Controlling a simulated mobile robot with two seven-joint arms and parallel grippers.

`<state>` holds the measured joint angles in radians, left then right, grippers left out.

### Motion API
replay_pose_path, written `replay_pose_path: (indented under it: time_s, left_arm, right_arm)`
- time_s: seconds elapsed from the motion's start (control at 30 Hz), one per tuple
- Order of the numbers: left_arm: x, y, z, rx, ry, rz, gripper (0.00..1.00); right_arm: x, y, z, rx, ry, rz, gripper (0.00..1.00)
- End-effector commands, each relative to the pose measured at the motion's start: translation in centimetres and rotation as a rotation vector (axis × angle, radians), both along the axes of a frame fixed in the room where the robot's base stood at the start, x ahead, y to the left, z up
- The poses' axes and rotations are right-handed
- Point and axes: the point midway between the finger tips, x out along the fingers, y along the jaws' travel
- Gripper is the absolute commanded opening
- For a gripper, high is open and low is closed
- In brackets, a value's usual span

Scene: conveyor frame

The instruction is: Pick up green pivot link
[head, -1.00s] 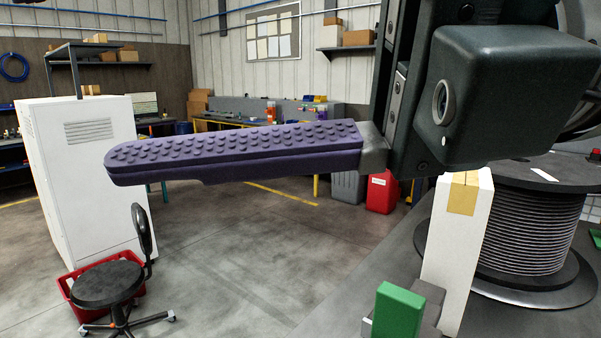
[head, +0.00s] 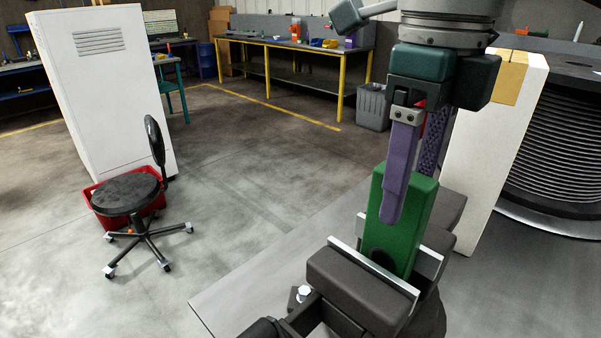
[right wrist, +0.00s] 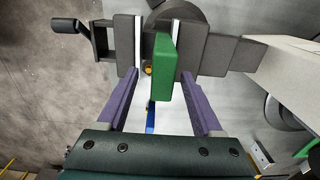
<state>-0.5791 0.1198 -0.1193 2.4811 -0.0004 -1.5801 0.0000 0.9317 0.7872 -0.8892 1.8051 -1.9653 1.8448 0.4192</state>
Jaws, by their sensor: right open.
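The green pivot link (head: 410,232) stands upright between the jaws of a dark grey vise (head: 350,288), with a dark round hole low on its face. My right gripper (head: 408,192) comes down from above with its purple fingers on either side of the link's upper part. In the right wrist view, the link (right wrist: 163,65) lies between the two open fingertips (right wrist: 160,78), with a gap on each side. The link's lower end is hidden by the vise (right wrist: 128,45). My left gripper is not in view.
A white box (head: 490,150) with brown tape stands close to the right of the vise, and a large cable spool (head: 560,140) is behind it. The grey tabletop (head: 265,285) left of the vise is clear. A black stool (head: 127,194) stands on the floor farther left.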

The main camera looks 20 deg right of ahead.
Motion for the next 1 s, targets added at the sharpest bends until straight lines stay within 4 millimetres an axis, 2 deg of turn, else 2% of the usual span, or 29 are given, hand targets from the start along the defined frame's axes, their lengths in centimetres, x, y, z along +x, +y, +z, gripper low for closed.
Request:
replay_pose_path:
  time_s: [0.13,0.3,0.53,1.0]
  left_arm:
    - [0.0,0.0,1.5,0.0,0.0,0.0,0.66]
    - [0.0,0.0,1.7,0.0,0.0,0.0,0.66]
    - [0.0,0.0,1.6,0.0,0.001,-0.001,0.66]
    - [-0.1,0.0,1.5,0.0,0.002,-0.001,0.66]
  right_arm:
    - [0.6,0.0,-2.0,0.0,0.008,-0.001,0.68]
    - [0.7,0.0,-4.2,0.001,0.004,0.002,0.68]
    - [0.7,0.0,-4.5,0.001,0.0,0.003,0.68]
    - [0.7,0.0,-4.4,0.001,0.0,0.002,0.16]
